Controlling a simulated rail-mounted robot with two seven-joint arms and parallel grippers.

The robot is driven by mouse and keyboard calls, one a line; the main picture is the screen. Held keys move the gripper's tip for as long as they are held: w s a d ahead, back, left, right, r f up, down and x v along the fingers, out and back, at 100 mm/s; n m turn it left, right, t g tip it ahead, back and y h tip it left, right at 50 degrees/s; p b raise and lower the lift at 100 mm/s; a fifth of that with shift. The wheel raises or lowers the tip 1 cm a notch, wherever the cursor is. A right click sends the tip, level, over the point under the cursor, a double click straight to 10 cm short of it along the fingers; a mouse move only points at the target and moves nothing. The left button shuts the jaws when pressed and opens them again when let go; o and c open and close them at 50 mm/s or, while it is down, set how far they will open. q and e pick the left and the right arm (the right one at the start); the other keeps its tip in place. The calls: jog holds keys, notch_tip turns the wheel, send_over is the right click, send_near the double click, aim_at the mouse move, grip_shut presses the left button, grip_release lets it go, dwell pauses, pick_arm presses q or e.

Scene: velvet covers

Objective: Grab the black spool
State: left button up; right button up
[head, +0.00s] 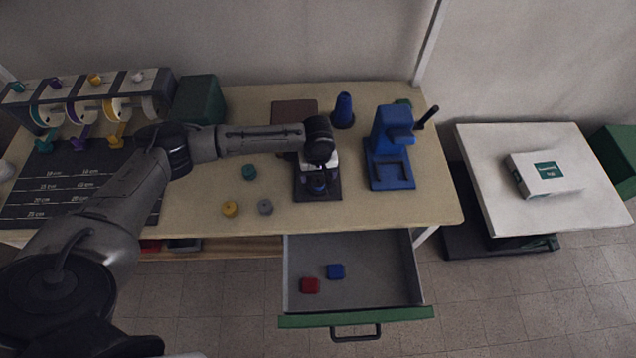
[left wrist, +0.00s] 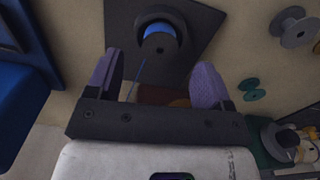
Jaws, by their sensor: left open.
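A black spool with a blue band (left wrist: 158,36) stands on a dark square pad in the left wrist view. A thin blue strand trails from it toward my gripper. My left gripper (left wrist: 158,62) is open, its two purple-grey fingers apart with the spool just beyond the gap between them; I see nothing held. In the head view my left gripper (head: 319,172) is over the dark pad (head: 330,192), partly hiding the spool there. My right gripper is not in view.
Grey (head: 265,207), yellow (head: 230,209) and teal (head: 249,172) spools lie left of the pad. A blue stand (head: 390,150) and blue cone (head: 343,111) are right and behind. An open drawer (head: 385,285) holds red (head: 310,285) and blue (head: 335,271) pieces.

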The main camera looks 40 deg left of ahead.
aim_at(318, 181)
pick_arm(q)
jog(key=shift+f+b, duration=0.35)
jog(key=shift+f, duration=1.5)
jog(key=c, duration=1)
